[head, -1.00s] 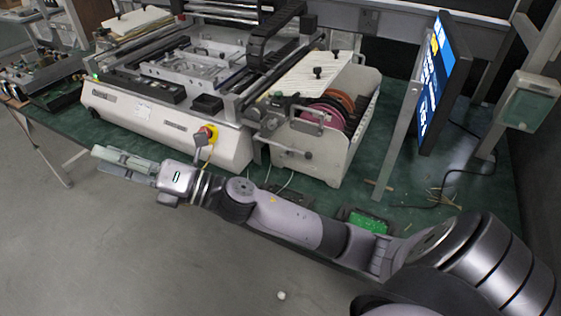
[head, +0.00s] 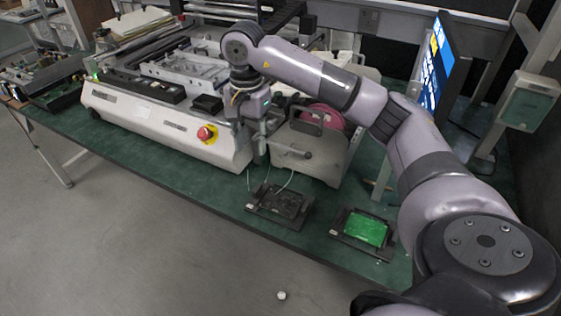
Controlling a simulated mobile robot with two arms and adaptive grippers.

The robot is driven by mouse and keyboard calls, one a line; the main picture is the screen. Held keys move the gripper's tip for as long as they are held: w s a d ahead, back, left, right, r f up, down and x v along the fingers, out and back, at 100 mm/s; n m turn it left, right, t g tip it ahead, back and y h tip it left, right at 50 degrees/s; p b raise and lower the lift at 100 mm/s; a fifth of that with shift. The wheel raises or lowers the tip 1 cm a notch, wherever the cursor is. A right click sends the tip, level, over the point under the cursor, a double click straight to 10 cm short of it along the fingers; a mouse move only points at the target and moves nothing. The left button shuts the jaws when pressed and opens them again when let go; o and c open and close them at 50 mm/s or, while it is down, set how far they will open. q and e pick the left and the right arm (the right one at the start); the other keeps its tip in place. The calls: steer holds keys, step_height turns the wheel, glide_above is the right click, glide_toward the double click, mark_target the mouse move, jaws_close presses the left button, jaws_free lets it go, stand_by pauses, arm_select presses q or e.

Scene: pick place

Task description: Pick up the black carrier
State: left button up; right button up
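A flat black carrier (head: 282,204) lies on the green table near its front edge, in the middle of the head view. Its top looks dark, with no green board on it. A second black carrier (head: 345,240) with a bright green board (head: 366,229) lies to its right. My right gripper (head: 259,153) points down above and behind the first carrier, in front of the white machine, apart from the carrier. Its fingers are small and dark, so their opening cannot be made out. My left gripper is not in view.
The white machine (head: 160,125) with a red and yellow button (head: 207,133) stands behind on the left. A white feeder unit with reels (head: 320,160) stands just behind the carriers. Thin cables (head: 287,181) hang near the first carrier. A monitor (head: 437,70) stands at right.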

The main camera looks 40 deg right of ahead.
steer(key=p, duration=0.1)
glide_above(256, 189)
steer(key=f, duration=1.1)
steer(key=shift+s+a, duration=0.15)
steer(key=shift+s, duration=0.15)
steer(key=shift+w+d+f+p, duration=0.1)
steer(key=shift+w+f+p, duration=0.2)
steer(key=shift+f, duration=1.25)
steer(key=shift+w+d+f+p, duration=0.1)
steer(key=shift+f+p, duration=0.3)
steer(key=shift+f, duration=1.1)
jaws_close()
